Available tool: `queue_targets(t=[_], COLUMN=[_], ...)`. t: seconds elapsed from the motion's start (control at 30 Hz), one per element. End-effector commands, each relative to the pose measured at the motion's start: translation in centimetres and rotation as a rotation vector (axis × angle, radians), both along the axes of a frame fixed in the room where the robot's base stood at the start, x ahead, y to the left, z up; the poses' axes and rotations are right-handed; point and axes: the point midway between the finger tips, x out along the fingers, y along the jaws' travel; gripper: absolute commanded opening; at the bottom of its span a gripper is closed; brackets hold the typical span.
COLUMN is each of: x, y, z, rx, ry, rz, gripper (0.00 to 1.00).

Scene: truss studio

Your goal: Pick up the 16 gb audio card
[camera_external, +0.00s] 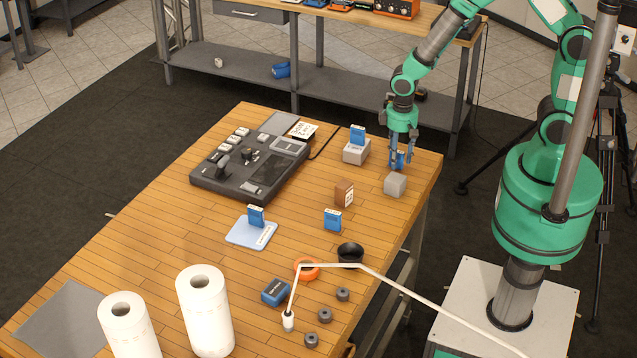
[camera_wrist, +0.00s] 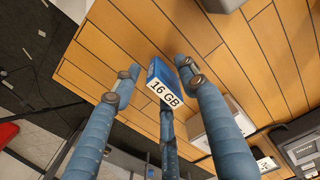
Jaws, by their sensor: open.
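The 16 GB audio card (camera_external: 400,160) is a small blue block standing near the table's far right corner. In the wrist view the card (camera_wrist: 164,82) shows a white label reading "16 GB". My gripper (camera_external: 400,162) points down over it. In the wrist view the blue fingers of my gripper (camera_wrist: 155,80) are spread around the card, with gaps at the sides; I cannot tell whether any finger touches it. Other similar blue cards stand on a grey-white box (camera_external: 357,134), on a light blue pad (camera_external: 256,216) and on the bare table (camera_external: 333,220); their labels are too small to read.
A grey cube (camera_external: 395,184) sits just in front of my gripper, and the grey-white box (camera_external: 354,153) is to its left. A brown box (camera_external: 343,193), black bowl (camera_external: 350,253) and dark mixing console (camera_external: 250,165) are also on the wooden table (camera_external: 190,235). Paper rolls (camera_external: 205,310) stand at the front.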

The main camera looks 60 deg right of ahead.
Motion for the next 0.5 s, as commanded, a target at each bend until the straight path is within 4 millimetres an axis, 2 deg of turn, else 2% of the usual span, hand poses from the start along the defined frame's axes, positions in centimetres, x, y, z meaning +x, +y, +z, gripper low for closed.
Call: queue_targets(t=[0.1, 0.3, 0.33, 0.5], x=[0.00, 0.00, 0.00, 0.01], y=[0.00, 0.00, 0.00, 0.00], z=[0.01, 0.01, 0.01, 0.01], rx=[0.000, 0.000, 0.000, 0.000], ry=[0.000, 0.000, 0.000, 0.000], rz=[0.000, 0.000, 0.000, 0.000], gripper=[0.43, 0.03, 0.00, 0.00])
